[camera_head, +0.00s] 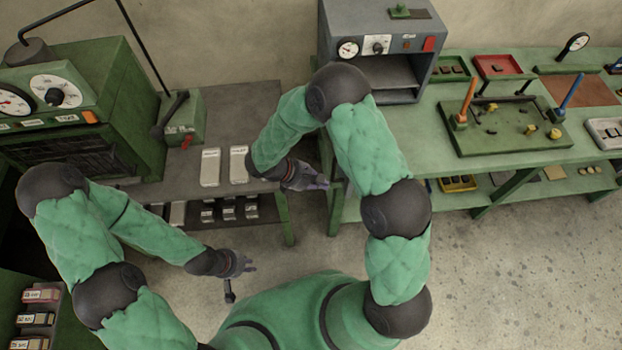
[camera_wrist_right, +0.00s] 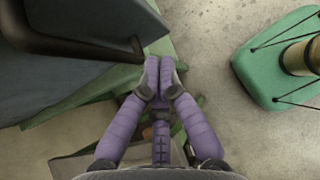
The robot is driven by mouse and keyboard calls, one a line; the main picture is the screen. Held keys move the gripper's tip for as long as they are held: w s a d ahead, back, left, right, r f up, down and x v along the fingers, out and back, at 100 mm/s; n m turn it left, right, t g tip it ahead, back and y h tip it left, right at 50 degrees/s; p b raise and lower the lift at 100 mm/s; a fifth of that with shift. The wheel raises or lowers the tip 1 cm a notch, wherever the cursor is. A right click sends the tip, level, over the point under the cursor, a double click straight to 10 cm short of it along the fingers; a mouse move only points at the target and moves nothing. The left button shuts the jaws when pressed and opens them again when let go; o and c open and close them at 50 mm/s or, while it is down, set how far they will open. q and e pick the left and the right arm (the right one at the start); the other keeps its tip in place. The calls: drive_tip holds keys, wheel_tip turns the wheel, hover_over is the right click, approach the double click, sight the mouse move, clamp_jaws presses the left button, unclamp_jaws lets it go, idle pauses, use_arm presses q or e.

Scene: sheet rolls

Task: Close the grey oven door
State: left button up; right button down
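The grey oven (camera_head: 428,62) stands at the left end of the green bench, with a gauge and a dial on its front. Its front opening shows the dark inside and a shelf. I cannot make out the door in the head view; my right arm covers the oven's lower left. In the right wrist view a dark grey panel with a black bar (camera_wrist_right: 85,45) fills the upper left, perhaps the oven door. My right gripper (camera_head: 318,183) is below and left of the oven. Its purple fingertips (camera_wrist_right: 160,78) are together, with nothing seen between them. My left gripper (camera_head: 250,265) is low, far from the oven; its fingers are too small to judge.
A green machine with gauges (camera_head: 75,75) stands at the left. The grey table (camera_head: 255,100) beside it holds pale blocks (camera_head: 210,167). The green bench (camera_head: 425,150) carries a fixture board (camera_head: 500,140) and red tray (camera_head: 497,66). Open floor (camera_head: 500,290) lies at lower right.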

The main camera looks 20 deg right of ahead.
sight(347, 187)
drive_tip(key=d, duration=0.3)
drive_tip(key=s+d+f, duration=0.1)
drive_tip(key=shift+d+f, duration=0.1)
drive_tip(key=shift+d, duration=0.35)
drive_tip(key=shift+d, duration=0.1)
